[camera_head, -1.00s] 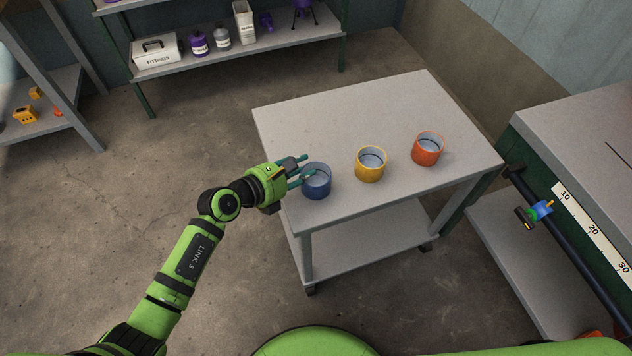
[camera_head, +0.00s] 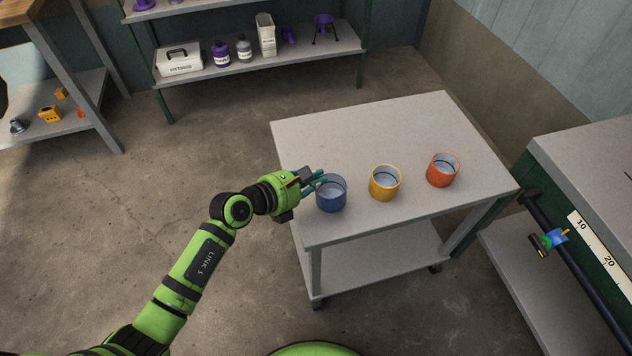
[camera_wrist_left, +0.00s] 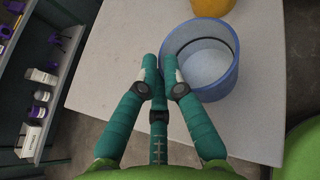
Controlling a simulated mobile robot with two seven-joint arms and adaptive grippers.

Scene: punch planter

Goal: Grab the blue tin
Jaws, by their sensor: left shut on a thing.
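The blue tin (camera_head: 331,200) stands upright and open-topped near the left front edge of the grey cart table (camera_head: 395,123). In the left wrist view the teal fingers of the left gripper (camera_wrist_left: 160,65) close on the left wall of the blue tin (camera_wrist_left: 222,88). The tin's inside looks pale. My right gripper is not in view.
A yellow tin (camera_head: 385,186) stands just right of the blue tin, with an orange-red tin (camera_head: 442,172) further right. The back of the table is clear. A workbench (camera_head: 585,150) stands to the right. Shelving (camera_head: 265,60) with bottles and boxes is behind.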

